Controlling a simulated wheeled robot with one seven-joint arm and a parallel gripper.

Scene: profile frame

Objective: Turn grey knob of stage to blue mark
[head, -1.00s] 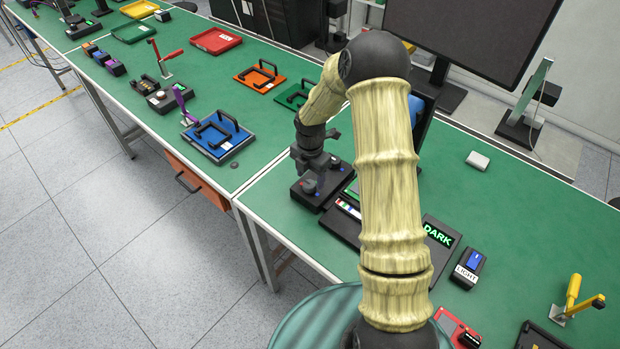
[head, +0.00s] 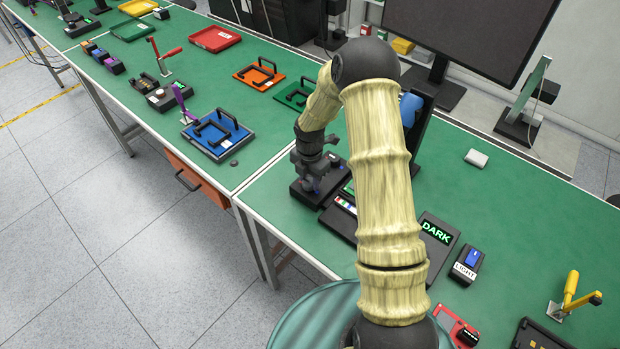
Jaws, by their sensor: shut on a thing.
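The stage is a low black box (head: 301,197) on the green bench, left of my arm's upper link. My gripper (head: 311,184) points down over its near left part, with its jaws low at the top of the box. The jaws are shut on the grey knob, which they mostly hide. A small bluish patch shows beside the fingertips, too small to tell whether it is the blue mark. The knob's angle cannot be read from here.
A black panel with coloured strips (head: 343,205) lies right of the stage, partly behind my arm. A DARK sign (head: 437,232) and a LIGHT box (head: 468,266) stand farther right.

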